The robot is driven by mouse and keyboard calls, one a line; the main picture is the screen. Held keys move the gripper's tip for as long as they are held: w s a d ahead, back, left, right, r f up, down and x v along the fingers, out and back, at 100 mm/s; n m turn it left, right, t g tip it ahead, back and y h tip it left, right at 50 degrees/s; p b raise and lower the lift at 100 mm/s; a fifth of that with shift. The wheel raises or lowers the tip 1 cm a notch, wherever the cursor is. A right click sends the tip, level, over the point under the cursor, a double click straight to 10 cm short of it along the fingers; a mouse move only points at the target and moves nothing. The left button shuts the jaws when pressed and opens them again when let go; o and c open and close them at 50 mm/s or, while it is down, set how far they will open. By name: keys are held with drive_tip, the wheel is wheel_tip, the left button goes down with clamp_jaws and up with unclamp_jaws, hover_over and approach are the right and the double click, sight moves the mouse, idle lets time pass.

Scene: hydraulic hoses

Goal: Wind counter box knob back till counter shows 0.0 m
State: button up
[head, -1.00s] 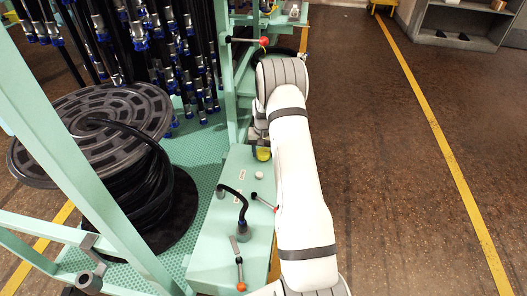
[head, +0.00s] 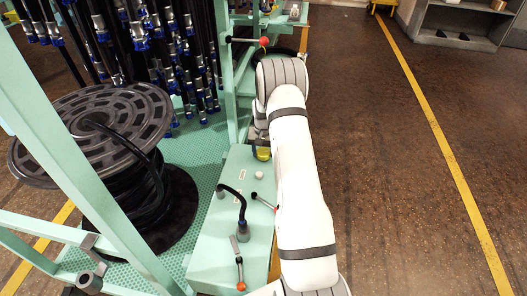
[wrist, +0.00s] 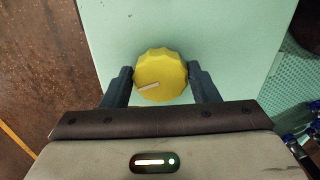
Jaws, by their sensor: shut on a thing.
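The yellow fluted knob (wrist: 160,76) sits on the mint-green counter box, between the two dark fingers of my gripper (wrist: 160,78) in the wrist view. The fingers are shut on the knob's left and right sides. A pale pointer mark on the knob points to the lower left in that view. In the head view the knob (head: 263,154) shows partly beside my white arm, at the far end of the green box top (head: 210,262). The counter display is not visible in either view, so its reading cannot be told.
On the green top stand a black bent lever (head: 241,205), a red-tipped lever (head: 262,200), an orange-tipped lever (head: 239,270) and a white button (head: 259,175). A hose reel (head: 95,125) is at left, with hanging hoses (head: 170,45) behind.

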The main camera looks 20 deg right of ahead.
sight(264, 152)
drive_tip(key=shift+m, duration=0.5)
idle(1.3)
drive_tip(key=o, duration=1)
drive_tip(key=shift+c, duration=0.2)
drive_tip(key=shift+r, duration=0.1)
wheel_tip(264, 152, up, 8)
drive_tip(key=shift+f+p, duration=0.15)
drive_tip(key=shift+p, duration=0.85)
